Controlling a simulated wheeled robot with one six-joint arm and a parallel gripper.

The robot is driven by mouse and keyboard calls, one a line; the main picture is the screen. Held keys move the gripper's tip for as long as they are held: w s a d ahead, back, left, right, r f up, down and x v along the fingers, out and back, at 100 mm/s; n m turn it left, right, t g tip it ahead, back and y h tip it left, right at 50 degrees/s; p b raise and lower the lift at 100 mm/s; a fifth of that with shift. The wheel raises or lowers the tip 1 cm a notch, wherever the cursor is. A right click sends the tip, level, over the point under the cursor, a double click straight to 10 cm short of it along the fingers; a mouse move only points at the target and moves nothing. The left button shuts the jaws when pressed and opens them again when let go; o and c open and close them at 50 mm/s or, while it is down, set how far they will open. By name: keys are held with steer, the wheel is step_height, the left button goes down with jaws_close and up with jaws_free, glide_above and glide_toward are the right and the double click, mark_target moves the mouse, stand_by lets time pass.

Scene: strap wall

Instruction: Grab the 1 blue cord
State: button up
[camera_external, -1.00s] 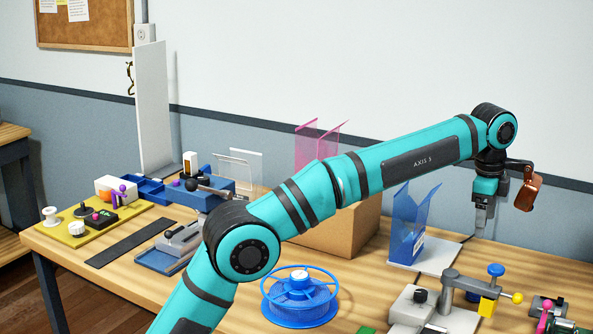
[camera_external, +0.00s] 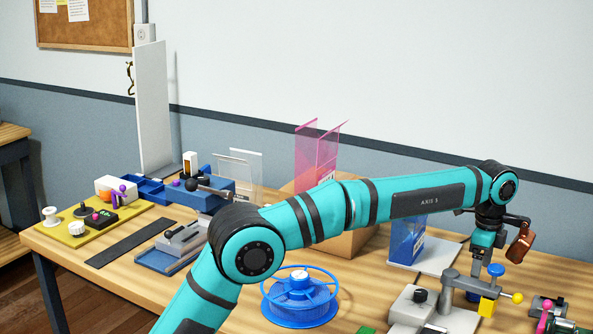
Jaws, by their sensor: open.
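No loose blue cord can be made out for sure. A round blue reel (camera_external: 300,313) with a white hub stands on the bench in front of my arm; I cannot tell whether cord is wound on it. My gripper (camera_external: 475,268) is at the right, pointing down over the bench, open with nothing visible between its fingers. It is beside a blue-knobbed grey clamp (camera_external: 451,290), to the right of a blue folded holder (camera_external: 403,243). Whether the gripper touches the clamp cannot be told.
A cardboard box (camera_external: 345,243) and clear pink panels (camera_external: 307,157) stand behind my arm. A tall white panel (camera_external: 153,108), blue trays (camera_external: 150,188) and a yellow board (camera_external: 75,235) are at the left. A black strip (camera_external: 130,243) lies on the bench (camera_external: 118,280).

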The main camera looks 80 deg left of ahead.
steer(key=shift+w+a+f, duration=0.1)
steer(key=shift+w+f, duration=0.05)
steer(key=shift+f, duration=1.45)
steer(key=shift+w+a+f, duration=0.1)
steer(key=shift+f, duration=1.45)
steer(key=c, duration=1.1)
